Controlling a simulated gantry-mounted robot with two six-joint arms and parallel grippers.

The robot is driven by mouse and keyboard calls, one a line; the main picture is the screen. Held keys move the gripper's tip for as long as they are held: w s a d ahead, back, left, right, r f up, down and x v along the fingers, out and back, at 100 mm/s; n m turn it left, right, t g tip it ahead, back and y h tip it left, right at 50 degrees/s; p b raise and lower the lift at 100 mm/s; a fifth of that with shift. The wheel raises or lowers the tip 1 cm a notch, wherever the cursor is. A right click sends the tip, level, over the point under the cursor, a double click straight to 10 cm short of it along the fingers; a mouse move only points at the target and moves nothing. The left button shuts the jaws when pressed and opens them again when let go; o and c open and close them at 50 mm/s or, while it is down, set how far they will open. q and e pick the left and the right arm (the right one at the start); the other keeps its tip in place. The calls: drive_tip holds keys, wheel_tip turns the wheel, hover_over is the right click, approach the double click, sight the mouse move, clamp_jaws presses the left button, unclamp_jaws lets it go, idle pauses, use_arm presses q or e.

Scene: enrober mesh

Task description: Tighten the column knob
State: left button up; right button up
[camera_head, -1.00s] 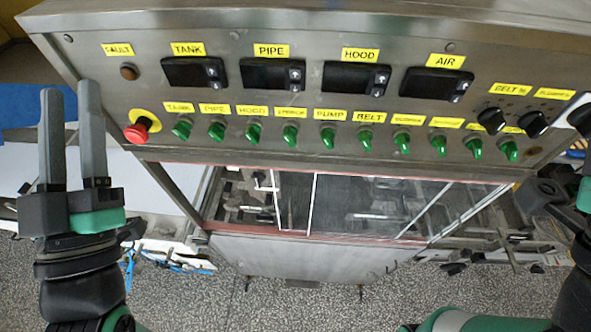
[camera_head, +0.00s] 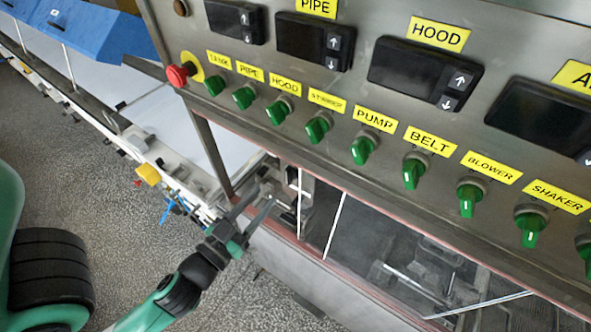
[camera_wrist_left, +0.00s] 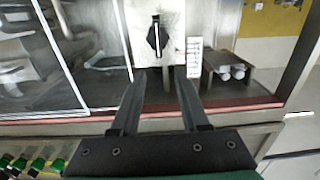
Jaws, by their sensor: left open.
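A black knob (camera_wrist_left: 157,38) with a white line down its middle sits on a pale metal plate (camera_wrist_left: 173,20) in the left wrist view. I take it to be the column knob; I cannot make it out clearly in the head view. My left gripper (camera_head: 264,197) is open and reaches into the machine's opening below the panel. In the left wrist view its two fingers (camera_wrist_left: 160,76) point toward the knob, apart from each other, with nothing between them. The knob appears just beyond the fingertips; I cannot tell the exact gap. My right gripper is out of view.
The control panel (camera_head: 330,95) with several green switches (camera_head: 363,150) and a red emergency button (camera_head: 178,75) overhangs the opening. A red-edged rail (camera_head: 330,270) runs along its front. A white conveyor (camera_head: 120,95) and blue cover (camera_head: 95,35) lie at left.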

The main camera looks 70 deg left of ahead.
sight(286, 172)
use_arm(q)
drive_tip(key=p+x, duration=0.1)
drive_tip(key=x, duration=0.4)
drive_tip(key=p+x, duration=0.1)
drive_tip(key=x, duration=0.4)
drive_tip(key=shift+r+p, duration=0.25)
drive_tip(key=shift+p, duration=0.1)
drive_tip(key=shift+w+a+f, duration=0.15)
drive_tip(key=shift+w+a, duration=0.1)
drive_tip(key=shift+w, duration=0.25)
clamp_jaws()
